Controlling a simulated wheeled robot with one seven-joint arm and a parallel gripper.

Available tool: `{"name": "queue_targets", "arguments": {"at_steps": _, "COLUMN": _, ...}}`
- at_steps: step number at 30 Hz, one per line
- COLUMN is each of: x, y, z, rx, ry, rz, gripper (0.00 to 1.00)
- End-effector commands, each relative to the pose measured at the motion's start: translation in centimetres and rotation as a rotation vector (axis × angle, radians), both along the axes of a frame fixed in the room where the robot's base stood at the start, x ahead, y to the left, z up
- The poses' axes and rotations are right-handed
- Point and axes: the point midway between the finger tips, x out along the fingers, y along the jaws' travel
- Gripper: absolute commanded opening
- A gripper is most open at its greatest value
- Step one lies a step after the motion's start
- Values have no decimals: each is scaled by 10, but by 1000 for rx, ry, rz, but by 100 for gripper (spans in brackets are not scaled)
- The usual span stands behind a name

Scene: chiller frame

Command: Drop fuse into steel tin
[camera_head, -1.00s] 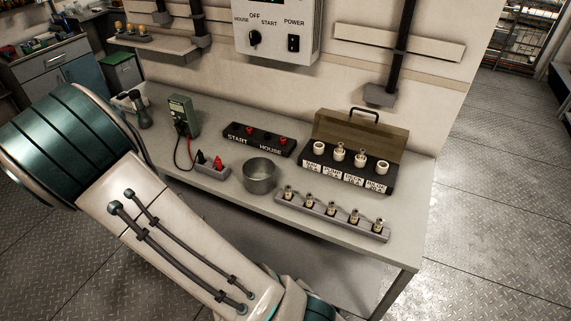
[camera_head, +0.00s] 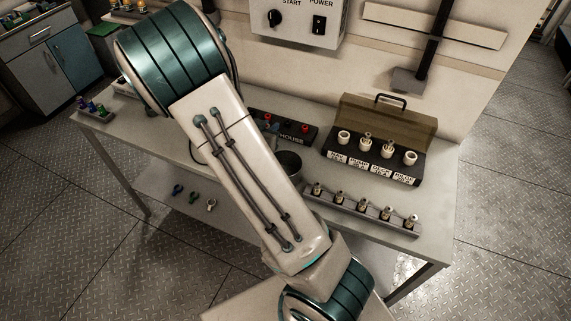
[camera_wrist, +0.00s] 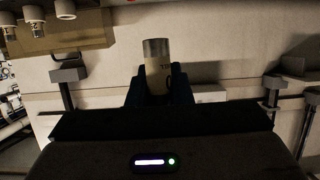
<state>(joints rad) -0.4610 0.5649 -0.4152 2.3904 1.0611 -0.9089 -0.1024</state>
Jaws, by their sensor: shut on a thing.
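My gripper (camera_wrist: 157,88) shows in the wrist view, shut on a fuse (camera_wrist: 157,58), a pale cylinder with a grey metal cap and faint print. The fuse sticks out beyond the dark fingers; its lower end is hidden between them. The steel tin (camera_head: 292,164) stands on the bench in the head view, its left side covered by my arm. The tin does not show clearly in the wrist view. My gripper is not visible in the head view, so its distance from the tin cannot be told.
Right of the tin is a rack (camera_head: 362,211) with several small fuses. Behind it stands an open case (camera_head: 368,170) with white holders. The control box (camera_head: 299,22) hangs on the wall. Bench room is clear at the right end.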

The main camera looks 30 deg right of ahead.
Motion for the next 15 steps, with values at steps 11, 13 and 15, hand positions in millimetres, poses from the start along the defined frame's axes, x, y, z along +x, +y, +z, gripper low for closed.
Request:
{"name": "queue_targets", "arguments": {"at_steps": 11, "x": -30, "y": -36, "z": 19, "rx": 32, "ry": 8, "rz": -272, "gripper": 0}}
{"name": "queue_targets", "arguments": {"at_steps": 13, "x": -31, "y": -36, "z": 17, "rx": 34, "ry": 9, "rz": -278, "gripper": 0}}
{"name": "queue_targets", "arguments": {"at_steps": 15, "x": -31, "y": -36, "z": 12, "rx": 34, "ry": 10, "rz": -278, "gripper": 0}}
